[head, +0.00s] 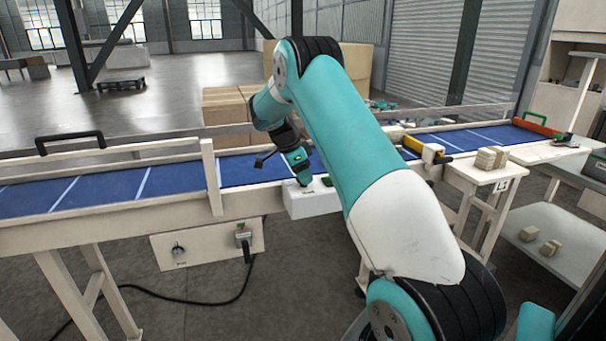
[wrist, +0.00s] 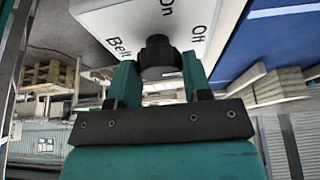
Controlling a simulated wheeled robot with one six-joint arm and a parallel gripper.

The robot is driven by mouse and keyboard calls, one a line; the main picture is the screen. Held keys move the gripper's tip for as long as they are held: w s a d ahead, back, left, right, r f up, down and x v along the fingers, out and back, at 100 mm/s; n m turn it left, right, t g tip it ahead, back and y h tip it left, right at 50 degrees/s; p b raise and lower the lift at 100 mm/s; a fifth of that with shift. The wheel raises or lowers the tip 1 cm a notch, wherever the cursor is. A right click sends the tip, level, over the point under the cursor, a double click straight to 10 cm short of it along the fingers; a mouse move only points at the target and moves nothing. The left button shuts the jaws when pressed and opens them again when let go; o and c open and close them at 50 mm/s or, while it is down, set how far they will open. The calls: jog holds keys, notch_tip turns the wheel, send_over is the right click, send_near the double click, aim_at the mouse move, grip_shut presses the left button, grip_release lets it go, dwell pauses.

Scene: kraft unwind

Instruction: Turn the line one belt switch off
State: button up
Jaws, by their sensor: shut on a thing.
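The belt switch is a black knob (wrist: 157,52) on a white box (wrist: 105,18) lettered "Belt", "On" and "Off" in the wrist view. In the head view the white box (head: 313,204) sits at the near edge of the blue conveyor belt (head: 180,181). My gripper (wrist: 159,75) has its two teal fingers closed on either side of the knob. In the head view my gripper (head: 304,180) points down onto the box, and the knob is hidden. I cannot tell which label the knob points to.
A panel (head: 207,242) with a small dial and a green-topped plug hangs below the belt frame, its black cable on the floor. Cardboard boxes (head: 226,112) are behind the belt.

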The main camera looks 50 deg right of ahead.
jog(key=o, duration=0.9)
jog(key=shift+r, duration=0.15)
jog(key=p+v, duration=0.5)
jog(key=v, duration=1.2)
jog(key=shift+a, duration=0.25)
